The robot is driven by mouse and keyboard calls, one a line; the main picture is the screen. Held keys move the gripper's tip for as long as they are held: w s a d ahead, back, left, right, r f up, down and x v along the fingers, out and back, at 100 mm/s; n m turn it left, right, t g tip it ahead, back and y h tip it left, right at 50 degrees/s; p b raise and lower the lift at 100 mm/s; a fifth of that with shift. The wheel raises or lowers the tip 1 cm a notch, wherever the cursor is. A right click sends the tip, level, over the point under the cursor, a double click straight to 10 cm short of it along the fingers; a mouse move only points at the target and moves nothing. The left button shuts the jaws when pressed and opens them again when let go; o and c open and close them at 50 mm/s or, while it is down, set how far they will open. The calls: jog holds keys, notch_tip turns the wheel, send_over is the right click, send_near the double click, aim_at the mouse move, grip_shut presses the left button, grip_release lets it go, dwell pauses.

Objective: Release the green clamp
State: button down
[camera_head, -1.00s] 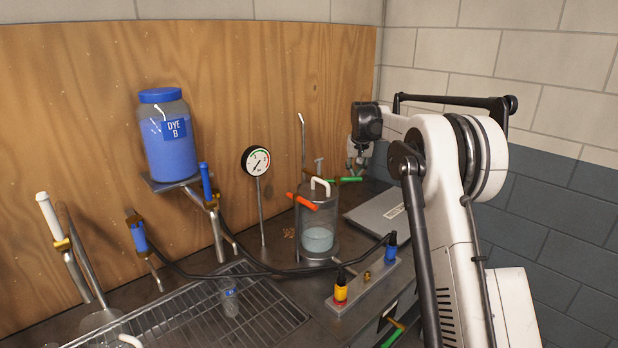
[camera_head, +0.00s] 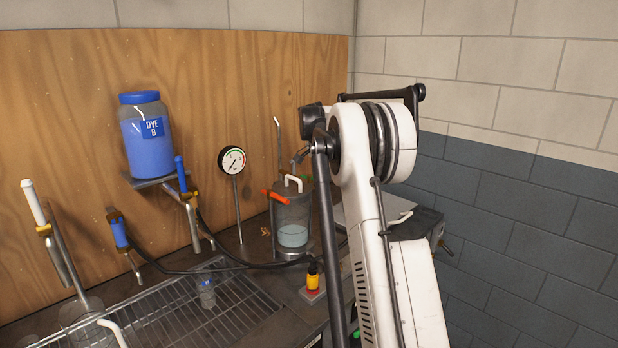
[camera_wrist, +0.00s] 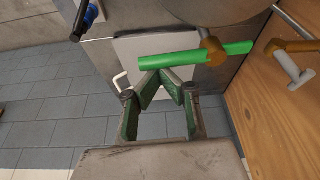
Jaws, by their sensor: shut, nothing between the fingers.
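In the wrist view, the green clamp shows as a long green handle (camera_wrist: 180,60) joined to a brass-coloured knob (camera_wrist: 215,52). My gripper (camera_wrist: 166,80) is shut and empty, its fingertips drawn together just below the handle in the picture. I cannot tell whether the tips touch the handle. My gripper is mostly hidden there by the arm.
The glass vessel (camera_head: 291,228) with an orange handle (camera_head: 276,196) stands left of my arm. A gauge (camera_head: 232,160), the blue dye jar (camera_head: 147,140) and a wire rack (camera_head: 185,310) are farther left. A wooden wall (camera_wrist: 270,100) is close on the right in the wrist view.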

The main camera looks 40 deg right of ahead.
jog(key=shift+s+a, duration=0.1)
jog(key=shift+a, duration=0.1)
dwell(0.6)
notch_tip(320, 180, up, 10)
jog(key=shift+d+r+p, duration=0.15)
jog(key=shift+d+p, duration=0.1)
jog(key=shift+p, duration=0.1)
dwell(0.4)
dwell(0.5)
